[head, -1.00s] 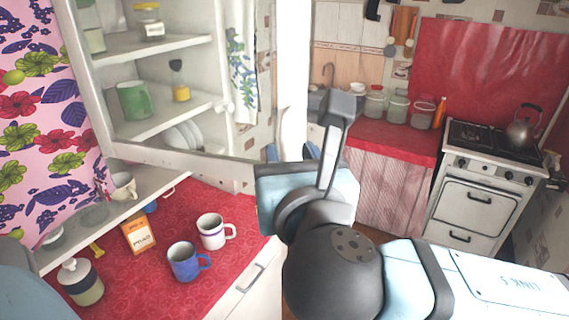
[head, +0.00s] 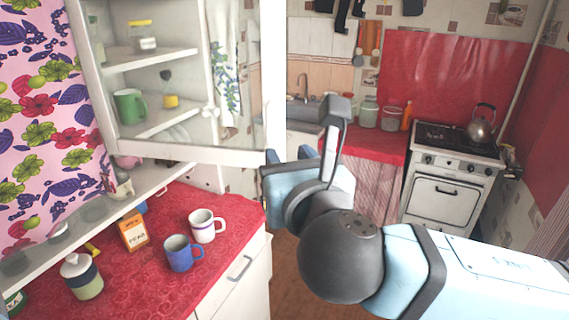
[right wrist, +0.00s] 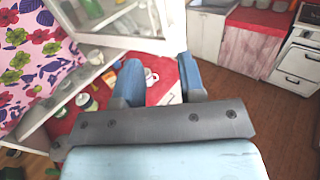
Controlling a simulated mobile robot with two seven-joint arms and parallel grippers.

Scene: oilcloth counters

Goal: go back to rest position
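My right gripper (head: 288,160) is raised in the middle of the head view, beside the lower right corner of the open cabinet door (head: 205,152). In the right wrist view its two blue fingers (right wrist: 160,78) stand apart with nothing held between them. A white mug (right wrist: 151,76) shows through the gap, well below on the counter. The door's lower frame (right wrist: 118,41) passes beyond the fingers; I cannot tell whether they touch it. My left gripper is in neither view.
The red counter (head: 205,275) holds a blue mug (head: 180,253), a white mug (head: 203,227), an orange box (head: 132,231) and a lidded jar (head: 80,277). A stove (head: 452,188) with a kettle (head: 482,122) stands back right. Brown floor (head: 290,270) is open between.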

